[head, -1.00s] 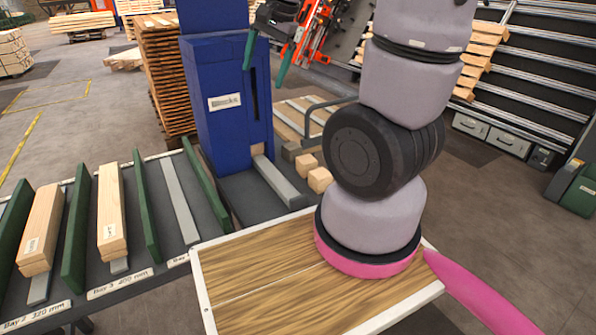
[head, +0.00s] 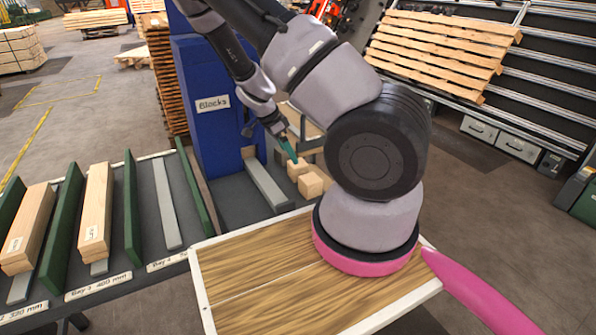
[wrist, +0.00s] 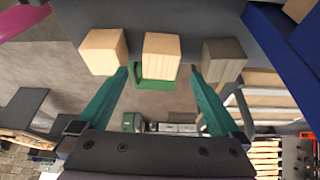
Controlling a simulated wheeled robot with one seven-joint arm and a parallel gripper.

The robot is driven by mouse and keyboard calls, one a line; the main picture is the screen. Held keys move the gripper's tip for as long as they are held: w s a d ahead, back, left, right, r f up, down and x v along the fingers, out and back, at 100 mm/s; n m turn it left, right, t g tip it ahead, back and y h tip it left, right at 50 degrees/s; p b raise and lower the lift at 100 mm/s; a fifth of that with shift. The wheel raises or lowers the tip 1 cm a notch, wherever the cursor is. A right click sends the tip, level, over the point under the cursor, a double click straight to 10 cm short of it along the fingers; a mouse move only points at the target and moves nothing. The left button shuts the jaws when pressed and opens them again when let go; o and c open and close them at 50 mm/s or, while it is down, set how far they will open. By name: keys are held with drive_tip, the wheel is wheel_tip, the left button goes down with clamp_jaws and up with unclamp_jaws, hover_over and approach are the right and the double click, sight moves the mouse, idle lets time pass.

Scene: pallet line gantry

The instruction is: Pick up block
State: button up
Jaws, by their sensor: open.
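Two light wooden blocks show in the head view, a nearer one (head: 310,185) and one behind it (head: 297,169), on the dark surface beside the blue dispenser labelled "Blocks" (head: 212,125). The wrist view shows three blocks in a row: a light one at left (wrist: 103,51), a light one in the middle (wrist: 161,56) and a grey-brown one at right (wrist: 224,60). My gripper (wrist: 161,72) is open, with its green fingers apart. The middle block appears between the fingertips, and I cannot tell whether they touch it. In the head view my gripper (head: 290,152) points down at the blocks, one finger visible.
A grey rail (head: 265,183) runs out of the dispenser's opening, left of the blocks. Bays with green dividers (head: 131,208) and wooden boards (head: 96,210) lie to the left. A wood-topped platform (head: 265,285) is in front. A stack of pallets (head: 160,85) stands behind.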

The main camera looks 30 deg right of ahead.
sight(298, 169)
drive_tip(key=x, duration=0.9)
drive_tip(key=shift+w+d+f, duration=0.1)
drive_tip(key=shift+d+f, duration=0.05)
drive_tip(key=shift+c, duration=0.3)
drive_tip(key=c, duration=1.3)
drive_tip(key=shift+r, duration=5.05)
